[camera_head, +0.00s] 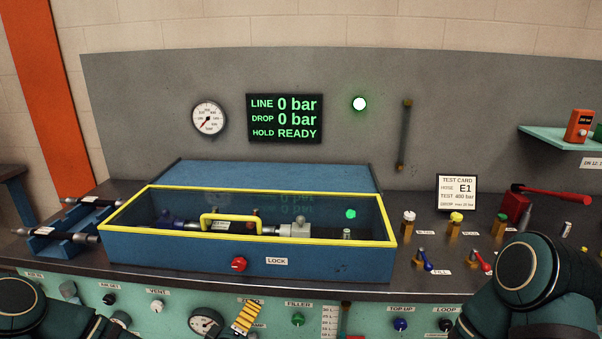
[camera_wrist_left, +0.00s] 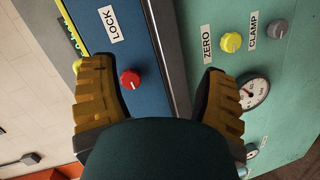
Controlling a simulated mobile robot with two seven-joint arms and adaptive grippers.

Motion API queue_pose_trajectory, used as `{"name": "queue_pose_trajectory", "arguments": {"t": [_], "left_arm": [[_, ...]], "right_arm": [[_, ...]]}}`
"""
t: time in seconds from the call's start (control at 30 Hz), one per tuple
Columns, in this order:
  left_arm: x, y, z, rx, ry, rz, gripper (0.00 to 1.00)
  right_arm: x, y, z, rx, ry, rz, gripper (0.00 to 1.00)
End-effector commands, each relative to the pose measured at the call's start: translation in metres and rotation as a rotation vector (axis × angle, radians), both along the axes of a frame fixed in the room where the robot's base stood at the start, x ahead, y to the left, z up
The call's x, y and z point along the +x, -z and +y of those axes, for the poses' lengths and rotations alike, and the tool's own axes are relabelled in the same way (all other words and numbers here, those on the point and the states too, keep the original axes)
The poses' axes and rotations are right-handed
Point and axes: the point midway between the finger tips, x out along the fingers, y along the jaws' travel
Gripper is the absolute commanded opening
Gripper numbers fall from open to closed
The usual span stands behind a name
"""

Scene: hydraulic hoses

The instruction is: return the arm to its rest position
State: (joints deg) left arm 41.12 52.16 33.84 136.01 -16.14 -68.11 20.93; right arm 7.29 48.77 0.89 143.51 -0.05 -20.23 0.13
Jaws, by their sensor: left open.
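My left arm comes in at the lower left of the head view, with the yellow ribbed fingers of my left gripper (camera_head: 246,318) in front of the teal panel. In the left wrist view the left gripper (camera_wrist_left: 157,80) is open, its two yellow fingers wide apart with nothing between them. The red LOCK knob (camera_wrist_left: 130,78) shows beyond the gap, on the blue box front; the head view shows it too (camera_head: 239,264). My right arm (camera_head: 530,280) is at the lower right of the head view; its gripper is out of view.
The blue test box (camera_head: 330,263) has its yellow-framed clear lid (camera_head: 300,191) down over a hose. The teal panel (camera_head: 150,293) carries several knobs and a gauge (camera_head: 205,323). The screen (camera_head: 285,118) reads 0 bar, READY. Small valves and a red-handled tool (camera_head: 515,205) stand at right.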

Motion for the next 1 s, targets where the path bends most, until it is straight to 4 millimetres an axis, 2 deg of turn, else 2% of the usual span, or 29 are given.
{"name": "queue_pose_trajectory", "arguments": {"t": [0.03, 0.1, 0.2, 0.33, 0.4, 0.5, 0.63, 1.0], "left_arm": [[-0.014, 0.021, -0.022, 0.062, 0.092, 0.085, 0.74], [-0.04, 0.054, -0.045, 0.162, 0.224, 0.223, 0.74], [-0.087, 0.097, -0.065, 0.306, 0.415, 0.419, 0.74], [-0.145, 0.132, -0.068, 0.45, 0.614, 0.632, 0.74], [-0.17, 0.141, -0.064, 0.5, 0.69, 0.719, 0.74], [-0.193, 0.148, -0.059, 0.545, 0.763, 0.804, 0.74], [-0.207, 0.15, -0.055, 0.565, 0.802, 0.853, 0.74], [-0.207, 0.15, -0.055, 0.565, 0.802, 0.853, 0.74]], "right_arm": [[0.0, 0.0, 0.0, 0.0, 0.0, 0.0, 0.61], [0.0, 0.0, 0.0, 0.0, 0.0, 0.0, 0.61], [0.0, 0.0, 0.0, 0.0, 0.0, 0.0, 0.61], [0.0, 0.0, 0.0, 0.0, 0.0, 0.0, 0.61], [0.0, 0.0, 0.0, 0.0, 0.0, 0.0, 0.61], [0.0, 0.0, 0.0, 0.0, 0.0, 0.0, 0.61], [0.0, 0.0, 0.0, 0.0, 0.0, 0.0, 0.61], [0.0, 0.0, 0.0, 0.0, 0.0, 0.0, 0.61]]}}
